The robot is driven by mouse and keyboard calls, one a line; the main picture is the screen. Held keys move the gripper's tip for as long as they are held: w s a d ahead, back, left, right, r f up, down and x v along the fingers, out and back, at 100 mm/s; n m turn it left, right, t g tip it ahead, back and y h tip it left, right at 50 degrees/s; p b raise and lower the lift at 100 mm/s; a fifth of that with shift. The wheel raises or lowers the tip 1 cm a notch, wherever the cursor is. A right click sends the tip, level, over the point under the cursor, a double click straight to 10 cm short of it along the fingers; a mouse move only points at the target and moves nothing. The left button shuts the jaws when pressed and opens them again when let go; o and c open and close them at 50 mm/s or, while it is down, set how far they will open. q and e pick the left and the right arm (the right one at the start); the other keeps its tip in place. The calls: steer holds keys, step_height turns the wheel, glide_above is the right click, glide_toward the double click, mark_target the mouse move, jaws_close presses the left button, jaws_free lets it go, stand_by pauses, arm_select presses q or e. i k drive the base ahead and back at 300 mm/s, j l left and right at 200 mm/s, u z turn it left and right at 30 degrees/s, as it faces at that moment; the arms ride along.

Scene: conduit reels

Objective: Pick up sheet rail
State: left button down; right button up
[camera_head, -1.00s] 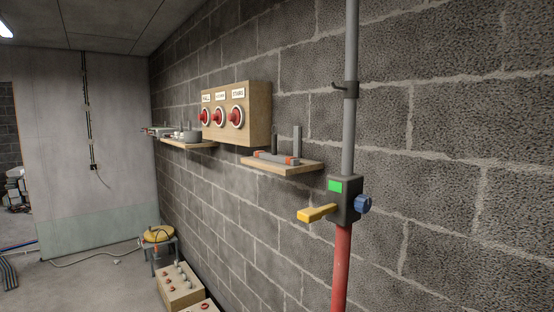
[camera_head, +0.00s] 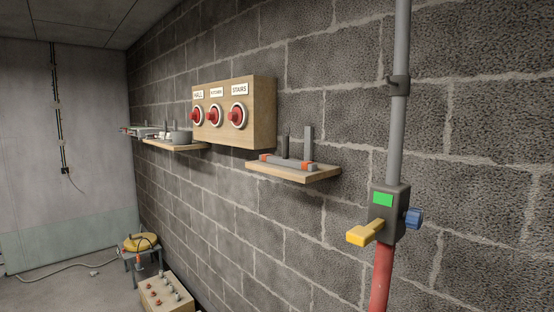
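A grey rail with orange-red ends (camera_head: 288,163) lies on a small wooden shelf (camera_head: 300,174) on the block wall; it may be the sheet rail, but I cannot tell for certain. Two grey upright pieces (camera_head: 308,145) stand at the back of that shelf. Neither of my grippers shows in the head view.
A grey conduit (camera_head: 399,130) runs down to a dark box (camera_head: 388,213) with a yellow lever and blue knob, then a red pipe (camera_head: 380,282). A wooden switch panel (camera_head: 262,112) and another shelf (camera_head: 178,146) are left. A stool (camera_head: 147,258) and wooden box (camera_head: 166,293) stand on the floor.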

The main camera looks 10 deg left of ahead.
mark_target(310, 165)
steer(key=i+j+z, duration=0.1)
steer(key=j, duration=0.35)
steer(key=i+j+z, duration=0.1)
steer(key=j, duration=0.35)
steer(key=i+j+z, duration=0.15)
steer(key=j, duration=0.3)
steer(key=i+j+z, duration=0.1)
steer(key=j, duration=0.4)
steer(key=i+j+z, duration=0.1)
steer(key=j, duration=0.35)
steer(key=i+j+z, duration=0.1)
steer(key=j, duration=0.4)
steer(key=i, duration=0.1)
